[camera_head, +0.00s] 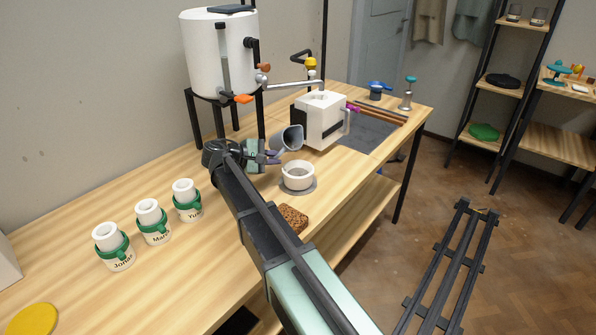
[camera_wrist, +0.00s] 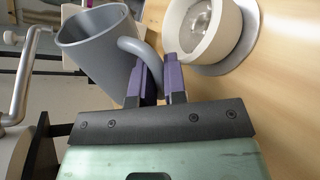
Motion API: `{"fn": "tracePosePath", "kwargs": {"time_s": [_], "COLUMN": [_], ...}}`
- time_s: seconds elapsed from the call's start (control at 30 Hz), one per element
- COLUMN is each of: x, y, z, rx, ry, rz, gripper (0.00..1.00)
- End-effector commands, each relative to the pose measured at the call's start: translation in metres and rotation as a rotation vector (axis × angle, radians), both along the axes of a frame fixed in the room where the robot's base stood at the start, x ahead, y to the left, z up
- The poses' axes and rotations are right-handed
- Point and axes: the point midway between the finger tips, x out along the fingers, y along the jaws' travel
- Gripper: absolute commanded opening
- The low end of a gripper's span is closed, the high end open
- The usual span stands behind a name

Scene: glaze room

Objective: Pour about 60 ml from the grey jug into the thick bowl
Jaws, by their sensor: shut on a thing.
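The grey jug (camera_head: 287,139) is held tilted above the worktop, its mouth facing right in the head view. In the wrist view the jug (camera_wrist: 100,55) shows its handle between the two purple fingers. My gripper (camera_head: 271,155) is shut on that handle; the fingers also show in the wrist view (camera_wrist: 160,75). The thick bowl (camera_head: 298,181), white and thick-walled, stands upright on a grey disc, below and slightly right of the jug. In the wrist view the bowl (camera_wrist: 233,30) has a shiny greyish patch inside. No stream is visible, and the jug's contents cannot be made out.
A white box-shaped machine (camera_head: 324,122) stands just behind the jug. A large white tank (camera_head: 206,60) on legs is at the back left. Several cups with green bands (camera_head: 152,228) stand at left. A brown sponge-like block (camera_head: 292,218) lies in front of the bowl.

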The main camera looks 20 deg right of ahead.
Motion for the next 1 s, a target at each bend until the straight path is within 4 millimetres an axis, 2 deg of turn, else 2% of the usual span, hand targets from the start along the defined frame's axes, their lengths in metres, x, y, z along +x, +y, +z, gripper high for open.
{"fn": "tracePosePath", "kwargs": {"time_s": [0.8,1.0], "x": [0.000,-0.003], "y": [0.000,-0.001], "z": [0.002,0.009], "rx": [-0.001,-0.039], "ry": [-0.001,0.166], "rz": [0.000,-0.003], "gripper": [0.00,0.00]}}
